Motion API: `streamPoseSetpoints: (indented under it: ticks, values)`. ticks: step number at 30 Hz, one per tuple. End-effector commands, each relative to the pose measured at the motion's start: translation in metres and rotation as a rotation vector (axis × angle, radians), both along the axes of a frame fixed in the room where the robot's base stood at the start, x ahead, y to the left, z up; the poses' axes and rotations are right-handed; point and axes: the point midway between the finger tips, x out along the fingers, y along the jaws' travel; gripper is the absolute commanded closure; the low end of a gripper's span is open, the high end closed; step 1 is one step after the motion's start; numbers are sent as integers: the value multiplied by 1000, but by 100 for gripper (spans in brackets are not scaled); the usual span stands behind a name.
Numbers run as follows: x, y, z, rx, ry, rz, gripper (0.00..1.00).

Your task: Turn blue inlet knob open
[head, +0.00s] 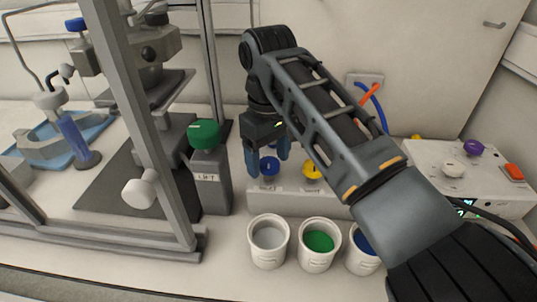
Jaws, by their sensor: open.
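The blue inlet knob (269,167) sits on top of a low white block (237,199) in the middle of the head view. A label below it is partly readable. My gripper (267,156) points down above this block, with one blue finger on each side of the blue knob. The fingers are open and the knob shows between them. I cannot tell whether either finger touches the knob. The knob's exact turn angle is too small to make out.
A yellow knob (312,169) is close on the right, by my forearm. A grey box with a green knob (204,134) stands left. Cups with white (268,262), green (317,260) and blue (362,266) contents stand in front. A metal frame (150,130) rises at left.

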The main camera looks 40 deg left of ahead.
Motion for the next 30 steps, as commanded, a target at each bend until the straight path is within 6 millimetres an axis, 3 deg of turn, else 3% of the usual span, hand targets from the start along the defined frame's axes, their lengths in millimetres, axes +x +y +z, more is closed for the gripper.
streamPoseSetpoints:
  ticks: [6,23,30]
  values:
    - [0,0,0,0,0,0,30]
    - [0,0,0,0,0,0,84]
    - [0,0,1,-1,1,19,84]
